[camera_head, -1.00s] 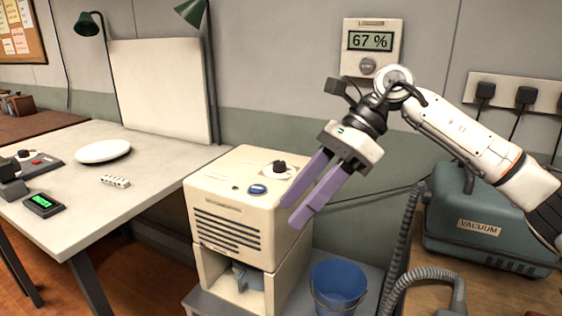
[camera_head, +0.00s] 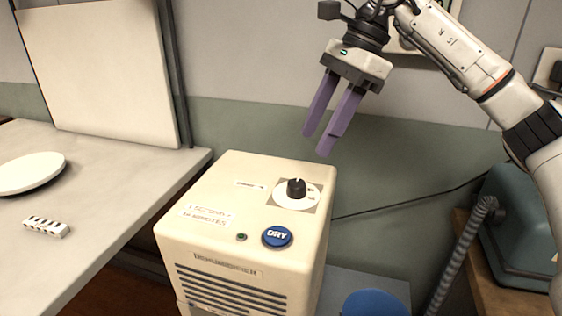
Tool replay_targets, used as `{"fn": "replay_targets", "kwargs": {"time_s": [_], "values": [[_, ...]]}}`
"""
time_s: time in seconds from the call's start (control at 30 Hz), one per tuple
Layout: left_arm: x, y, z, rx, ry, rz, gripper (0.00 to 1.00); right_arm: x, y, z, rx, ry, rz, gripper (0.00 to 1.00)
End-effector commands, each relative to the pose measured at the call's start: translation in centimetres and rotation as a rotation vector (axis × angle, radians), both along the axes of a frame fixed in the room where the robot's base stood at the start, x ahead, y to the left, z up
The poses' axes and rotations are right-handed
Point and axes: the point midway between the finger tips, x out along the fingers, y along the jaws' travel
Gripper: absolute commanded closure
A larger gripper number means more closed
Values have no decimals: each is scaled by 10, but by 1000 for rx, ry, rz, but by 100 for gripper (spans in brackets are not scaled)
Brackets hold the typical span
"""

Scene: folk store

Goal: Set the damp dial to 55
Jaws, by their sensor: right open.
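The cream dehumidifier (camera_head: 215,177) stands in the middle of the view. On its top is a black dial knob (camera_head: 296,188) on a round white scale plate. The scale marks are too small to read. A blue DRY button (camera_head: 277,236) and a small dark green lamp (camera_head: 241,237) are on top near the front edge. My right gripper (camera_head: 317,145) has two purple fingers, open and empty, pointing down. It is above and slightly behind the knob, apart from it. The wall display is hidden behind my right arm. My left gripper is out of view.
A table at the left holds a white plate (camera_head: 31,172) and a small striped block (camera_head: 45,227). A tall white panel (camera_head: 103,80) stands behind them. A blue bucket (camera_head: 374,303) is below right of the dehumidifier. The teal vacuum (camera_head: 520,215) and its hose are at the right.

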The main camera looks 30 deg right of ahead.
Motion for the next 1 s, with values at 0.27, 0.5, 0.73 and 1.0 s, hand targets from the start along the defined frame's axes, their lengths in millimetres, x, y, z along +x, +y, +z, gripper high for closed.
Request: {"fn": "replay_targets", "kwargs": {"time_s": [0.27,0.5,0.73,1.0], "values": [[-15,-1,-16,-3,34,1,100,6,16,-46,0,3,1,53],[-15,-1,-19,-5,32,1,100,11,30,-79,1,3,1,53],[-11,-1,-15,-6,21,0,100,14,35,-91,1,1,0,53],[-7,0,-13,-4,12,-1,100,14,35,-90,1,1,0,61]]}}
